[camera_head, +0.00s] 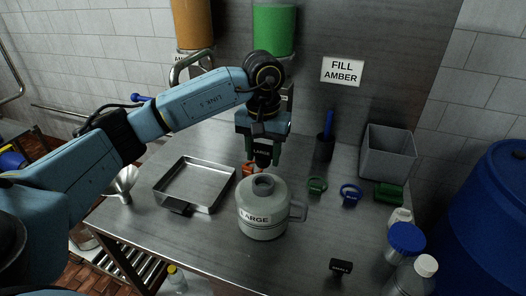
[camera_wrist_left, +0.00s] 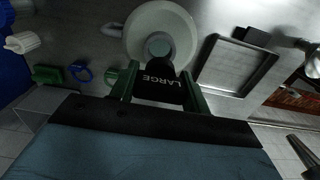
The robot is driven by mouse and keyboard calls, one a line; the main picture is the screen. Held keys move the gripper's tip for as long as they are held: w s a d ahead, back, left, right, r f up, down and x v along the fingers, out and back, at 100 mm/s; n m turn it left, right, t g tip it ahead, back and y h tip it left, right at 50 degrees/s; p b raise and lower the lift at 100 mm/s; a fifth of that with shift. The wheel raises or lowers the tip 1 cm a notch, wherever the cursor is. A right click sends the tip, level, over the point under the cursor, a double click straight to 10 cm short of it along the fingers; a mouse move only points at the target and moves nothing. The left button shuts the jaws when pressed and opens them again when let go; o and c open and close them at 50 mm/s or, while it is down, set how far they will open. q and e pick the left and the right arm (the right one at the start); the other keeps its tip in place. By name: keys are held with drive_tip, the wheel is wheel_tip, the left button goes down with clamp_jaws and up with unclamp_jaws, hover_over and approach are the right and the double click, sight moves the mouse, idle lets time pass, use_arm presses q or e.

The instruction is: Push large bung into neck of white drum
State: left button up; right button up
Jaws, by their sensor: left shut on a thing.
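The white drum (camera_head: 262,222), a grey-white jug shape with a side handle and a "LARGE" label, stands upright on the steel bench. Its round neck (camera_head: 263,183) faces up and looks open. My left gripper (camera_head: 261,158) points down behind and above the neck, its green fingers shut on the black large bung (camera_head: 262,152), marked "LARGE". The bung looks apart from the neck in the head view. In the left wrist view, the bung (camera_wrist_left: 158,88) sits between the fingers and overlaps the near edge of the neck (camera_wrist_left: 159,45); the exact gap cannot be told. My right gripper is not in view.
A steel tray (camera_head: 194,184) lies left of the drum. Green (camera_head: 317,185) and blue (camera_head: 351,194) clip-like items lie to the right. A small black bung-like piece (camera_head: 341,266) is at front right. A grey bin (camera_head: 387,152) and white bottles (camera_head: 411,277) stand at the right.

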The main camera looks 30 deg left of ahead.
sight(263, 166)
use_arm(q)
wheel_tip(263, 166, down, 4)
drive_tip(key=b, duration=0.3)
drive_tip(key=shift+f, duration=0.2)
drive_tip(key=shift+b, duration=0.5)
idle(1.6)
drive_tip(key=shift+f+b, duration=0.95)
drive_tip(key=shift+f, duration=0.15)
drive_tip(key=o, duration=1)
